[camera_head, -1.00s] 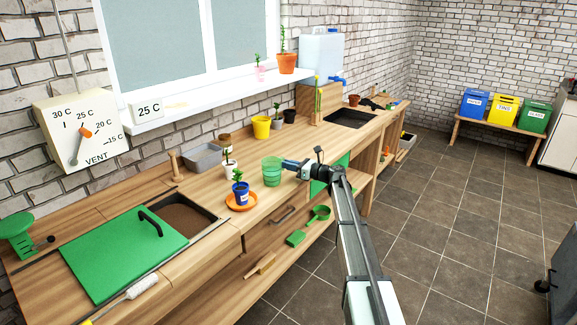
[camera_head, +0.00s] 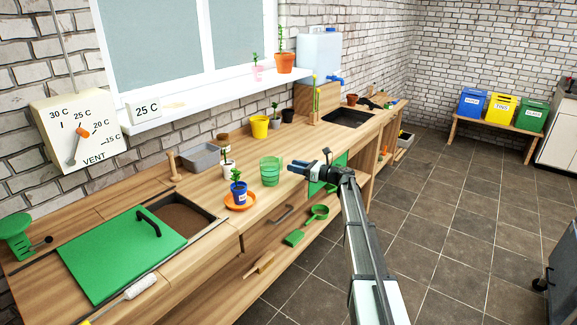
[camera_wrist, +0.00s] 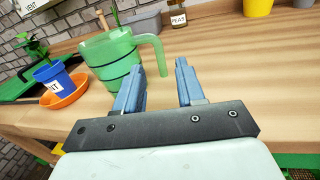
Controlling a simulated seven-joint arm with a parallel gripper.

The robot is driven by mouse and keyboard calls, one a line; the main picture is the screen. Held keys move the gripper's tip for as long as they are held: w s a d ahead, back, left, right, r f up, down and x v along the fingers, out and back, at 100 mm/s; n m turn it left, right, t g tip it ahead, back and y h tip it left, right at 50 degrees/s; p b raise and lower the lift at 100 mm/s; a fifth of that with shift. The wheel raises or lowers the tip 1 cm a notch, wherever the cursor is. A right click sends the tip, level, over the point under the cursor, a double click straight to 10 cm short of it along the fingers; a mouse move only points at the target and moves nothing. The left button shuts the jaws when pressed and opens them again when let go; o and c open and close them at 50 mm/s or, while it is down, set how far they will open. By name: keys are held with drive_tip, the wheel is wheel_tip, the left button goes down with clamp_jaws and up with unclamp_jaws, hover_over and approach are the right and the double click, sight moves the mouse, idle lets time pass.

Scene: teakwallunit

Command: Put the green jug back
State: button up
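The green jug (camera_head: 270,172) stands upright on the wooden bench, right of the blue pot on its orange saucer. It is translucent green with dark bands, and in the wrist view the jug (camera_wrist: 108,62) has its handle toward the right. My gripper (camera_head: 294,167) is just right of the jug in the head view. In the wrist view my gripper (camera_wrist: 159,68) has its two blue fingers apart with nothing between them. The handle shows beyond the fingertips, and a small gap seems to separate them. The left finger overlaps the jug's lower side in that view.
The blue pot (camera_head: 239,193) with a plant sits on an orange saucer (camera_head: 240,206) close left of the jug. A water tank (camera_head: 320,55) stands farther along. Bare bench lies around the jug.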

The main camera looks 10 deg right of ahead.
drive_tip(key=v, duration=0.7)
drive_tip(key=shift+s+d, duration=0.2)
drive_tip(key=shift+d, duration=0.1)
drive_tip(key=s+a+f+n+g+h, duration=0.2)
drive_tip(key=s+a+f+n+g, duration=0.15)
drive_tip(key=s+f, duration=0.8)
drive_tip(key=s+a+f+n+g+h, duration=0.25)
drive_tip(key=s+a+f, duration=0.4)
drive_tip(key=f, duration=0.75)
drive_tip(key=s+a+f+n+g+h, duration=0.1)
drive_tip(key=s+a+f+n+g, duration=0.2)
drive_tip(key=s+f, duration=0.95)
drive_tip(key=s+f+n+g+h, duration=0.2)
drive_tip(key=s+f+n, duration=0.3)
drive_tip(key=s, duration=0.6)
drive_tip(key=s+f+n+g+h, duration=0.35)
drive_tip(key=s+f, duration=0.25)
drive_tip(key=s, duration=0.5)
drive_tip(key=s+d+n+g+h, duration=0.1)
drive_tip(key=s+n, duration=0.3)
drive_tip(key=s, duration=0.5)
drive_tip(key=s+d+f+n+g+h, duration=0.1)
drive_tip(key=s+d+n+h, duration=0.2)
drive_tip(key=s, duration=0.7)
drive_tip(key=shift+s+d+f+n, duration=0.15)
drive_tip(key=shift+d+f+n, duration=0.2)
drive_tip(key=shift+d+n, duration=0.3)
drive_tip(key=shift+c, duration=0.2)
